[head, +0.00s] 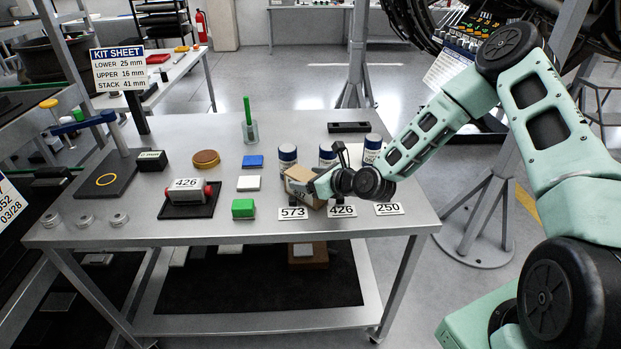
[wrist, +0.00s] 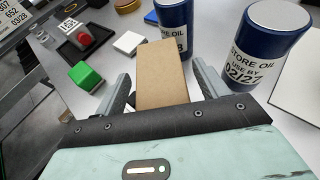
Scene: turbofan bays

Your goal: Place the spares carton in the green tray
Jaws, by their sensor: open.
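The spares carton, a brown cardboard box (head: 300,187), stands near the table's front edge behind the 573 and 426 labels. In the wrist view the carton (wrist: 163,75) lies between the two fingers of my gripper (wrist: 163,92). The fingers are open, with a small gap on each side of the carton. In the head view my gripper (head: 318,187) is at the carton's right side and partly hides it. A small green box-like thing (head: 243,208) sits left of the carton, also in the wrist view (wrist: 85,76); I cannot make out an open green tray.
Blue-and-white store oil cans (head: 287,157) stand close behind the carton; one can (wrist: 267,45) is right of my gripper. Blue (head: 252,161) and white (head: 248,183) blocks lie left. A black tray (head: 205,211) holds a grey part labelled 426.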

